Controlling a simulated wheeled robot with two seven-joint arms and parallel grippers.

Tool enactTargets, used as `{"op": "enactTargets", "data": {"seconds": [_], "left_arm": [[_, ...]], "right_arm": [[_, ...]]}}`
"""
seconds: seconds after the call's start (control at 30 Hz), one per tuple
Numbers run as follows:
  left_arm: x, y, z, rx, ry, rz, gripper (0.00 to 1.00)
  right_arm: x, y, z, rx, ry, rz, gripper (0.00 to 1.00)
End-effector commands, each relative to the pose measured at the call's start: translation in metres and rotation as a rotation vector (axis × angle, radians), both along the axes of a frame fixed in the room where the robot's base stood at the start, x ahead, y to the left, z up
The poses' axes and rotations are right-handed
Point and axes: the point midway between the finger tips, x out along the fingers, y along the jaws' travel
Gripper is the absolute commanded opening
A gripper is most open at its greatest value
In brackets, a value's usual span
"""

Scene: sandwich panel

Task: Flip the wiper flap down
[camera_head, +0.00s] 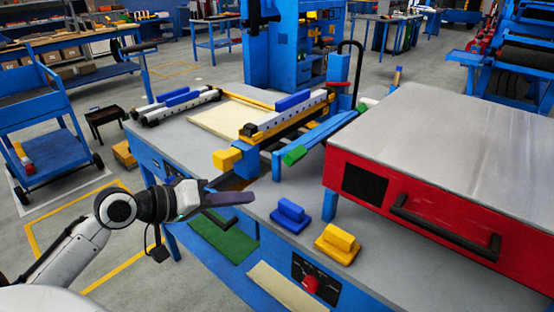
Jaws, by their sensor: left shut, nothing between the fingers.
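The bench (200,155) carries a long bar assembly with a white-and-black rail (290,115), a blue block on top and a yellow block (227,159) at its near end. Beside it on the right is a blue bar (325,133) with a green end (294,156). I cannot tell for certain which of these parts is the wiper flap. My left gripper (240,202) is shut and empty. My right gripper is not in view.
A red box (420,215) with a grey lid and black handle stands at right. A blue block (290,215) and a yellow block (337,243) with grips sit near the front edge. A pale sheet (230,120) lies behind the bar. A blue cart (45,125) stands at left.

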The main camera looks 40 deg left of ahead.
Motion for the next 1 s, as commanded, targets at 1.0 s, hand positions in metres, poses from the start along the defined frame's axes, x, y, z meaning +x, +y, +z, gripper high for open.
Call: {"op": "enactTargets", "data": {"seconds": [1.0], "left_arm": [[0.068, 0.033, 0.100, -0.241, -0.202, 0.090, 0.00]], "right_arm": [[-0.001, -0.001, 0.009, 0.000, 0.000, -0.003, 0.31]]}}
